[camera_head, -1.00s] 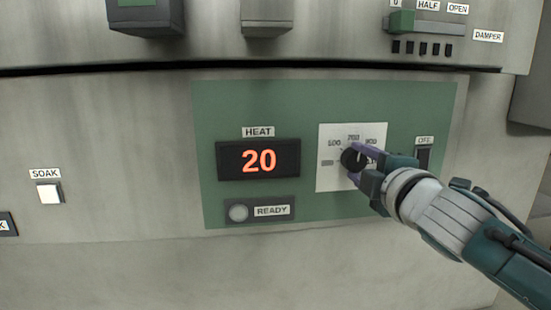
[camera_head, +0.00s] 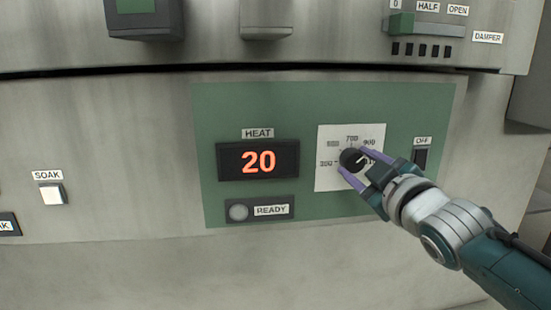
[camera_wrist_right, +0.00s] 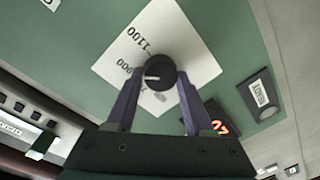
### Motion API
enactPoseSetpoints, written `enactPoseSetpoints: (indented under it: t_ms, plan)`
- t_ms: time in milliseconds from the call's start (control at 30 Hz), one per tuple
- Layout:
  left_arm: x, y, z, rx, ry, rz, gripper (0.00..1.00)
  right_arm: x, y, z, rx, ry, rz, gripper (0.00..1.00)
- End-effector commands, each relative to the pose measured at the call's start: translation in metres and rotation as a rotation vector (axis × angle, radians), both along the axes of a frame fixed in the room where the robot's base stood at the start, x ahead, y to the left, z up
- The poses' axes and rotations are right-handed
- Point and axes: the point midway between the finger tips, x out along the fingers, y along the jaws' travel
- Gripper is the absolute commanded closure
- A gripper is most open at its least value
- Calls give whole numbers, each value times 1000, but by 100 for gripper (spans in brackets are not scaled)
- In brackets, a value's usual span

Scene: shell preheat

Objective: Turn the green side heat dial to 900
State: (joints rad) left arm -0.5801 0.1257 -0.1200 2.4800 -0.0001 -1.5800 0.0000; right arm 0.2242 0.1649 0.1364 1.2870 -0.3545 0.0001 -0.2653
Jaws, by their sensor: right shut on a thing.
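The heat dial (camera_head: 352,158) is a black round knob on a white scale plate (camera_head: 330,182) set in the green panel (camera_head: 300,105). In the head view its white mark points to the upper right, roughly towards the 900 label, partly behind my fingers; I cannot read the exact setting. The heat display (camera_head: 258,160) reads 20 in orange. My right gripper (camera_head: 357,160) is shut on the dial, one purple finger on each side. In the right wrist view the dial (camera_wrist_right: 160,71) sits between the fingertips. My left gripper is not in view.
A dark switch (camera_head: 421,158) labelled OFF is close to the right of my gripper. A ready lamp (camera_head: 239,212) is below the display. A soak button (camera_head: 50,194) is at the left. A green damper slider (camera_head: 402,24) is above.

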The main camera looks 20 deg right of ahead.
Motion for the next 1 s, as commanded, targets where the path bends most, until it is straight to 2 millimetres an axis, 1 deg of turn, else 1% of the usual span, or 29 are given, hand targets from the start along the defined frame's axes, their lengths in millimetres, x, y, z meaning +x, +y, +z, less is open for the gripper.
enactPoseSetpoints:
  t_ms: [200, 567, 600, 833, 1000]
  plan:
    - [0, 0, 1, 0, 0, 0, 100, 0, 0, 0, 29, -7, 1, 100]
    - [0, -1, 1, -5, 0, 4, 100, 0, 0, 0, 31, -7, 0, 100]
    - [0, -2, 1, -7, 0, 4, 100, 0, 0, 0, 30, -7, 0, 44]
    - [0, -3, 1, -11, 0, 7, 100, 0, 0, 0, 30, -7, 0, 18]
    - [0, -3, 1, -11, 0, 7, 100, 0, 0, 0, 30, -7, 0, 17]
